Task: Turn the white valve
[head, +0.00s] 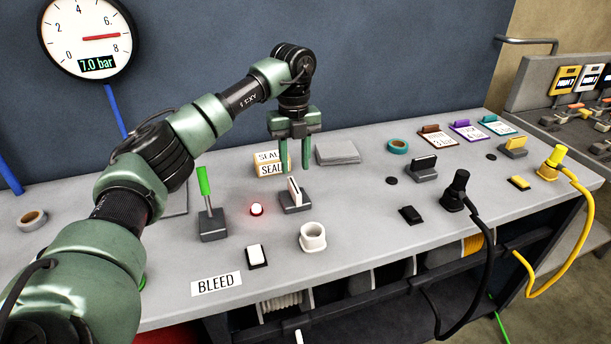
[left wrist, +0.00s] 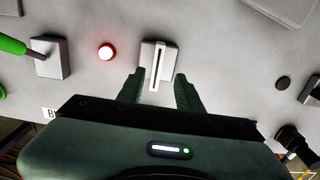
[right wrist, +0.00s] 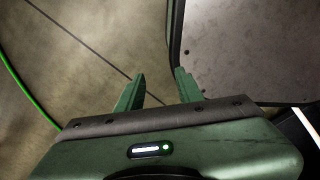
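The white valve (head: 295,191) is a thin upright white handle on a dark grey base on the bench. In the left wrist view the valve (left wrist: 158,66) stands ahead of the gap between the fingertips, its handle roughly in line with the fingers. My left gripper (head: 295,168) points down just above and behind the valve, open, with one finger toward each side; whether they touch it I cannot tell. My right gripper (right wrist: 161,76) is open and empty, over the floor beside a grey surface, and does not show in the head view.
A red-glowing lamp (head: 256,209) and a green-handled lever (head: 204,190) stand left of the valve. A white ring socket (head: 313,237) and a white switch (head: 257,256) are in front. Seal boxes (head: 268,170) stand behind. A black-handled valve (head: 424,166) is to the right. The gauge (head: 87,38) reads 7.0 bar.

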